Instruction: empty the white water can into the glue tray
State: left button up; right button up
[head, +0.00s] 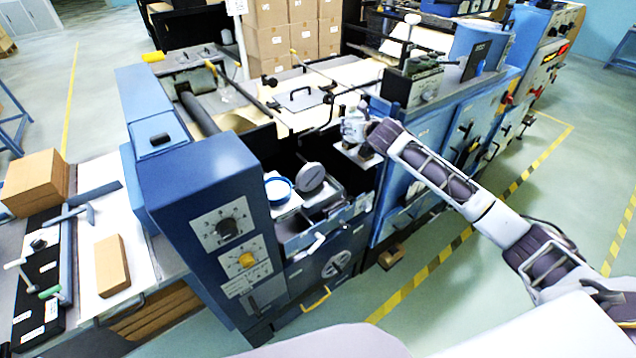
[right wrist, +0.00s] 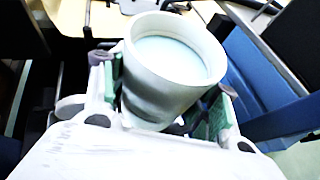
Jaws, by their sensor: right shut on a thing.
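The white water can (right wrist: 155,95) is held in my right gripper (right wrist: 165,118), between its green-padded fingers, in the right wrist view. Its round mouth faces the camera and shows a smooth pale surface inside; I cannot tell how deep it is. In the head view my right gripper (head: 355,143) is over the right end of the blue machine's open bay, and the can is hard to tell apart from it. The glue tray seems to be the metal trough (head: 322,207) in that bay, left of and below my gripper. My left gripper is out of view.
A blue-rimmed round pot (head: 279,188) and a grey disc (head: 311,177) are in the bay. A blue control cabinet (head: 205,215) stands to its left, blue machine units (head: 425,150) to its right. A side table (head: 105,225) holds tools and brown blocks.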

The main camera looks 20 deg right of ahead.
jog(key=shift+w+r, duration=0.1)
jog(key=shift+w, duration=0.25)
jog(key=shift+s+r, duration=0.1)
jog(key=shift+a+f, duration=0.15)
jog(key=shift+f, duration=0.05)
jog(key=shift+s+a+f+n+t+h, duration=0.2)
jog(key=shift+a+n+t+h, duration=0.15)
jog(key=shift+n, duration=0.25)
jog(key=shift+w+a+r+n+h, duration=0.1)
jog(key=shift+a+r+n+h, duration=0.15)
jog(key=shift+a+n+h, duration=0.25)
jog(key=shift+r+n, duration=0.15)
jog(key=shift+n, duration=0.15)
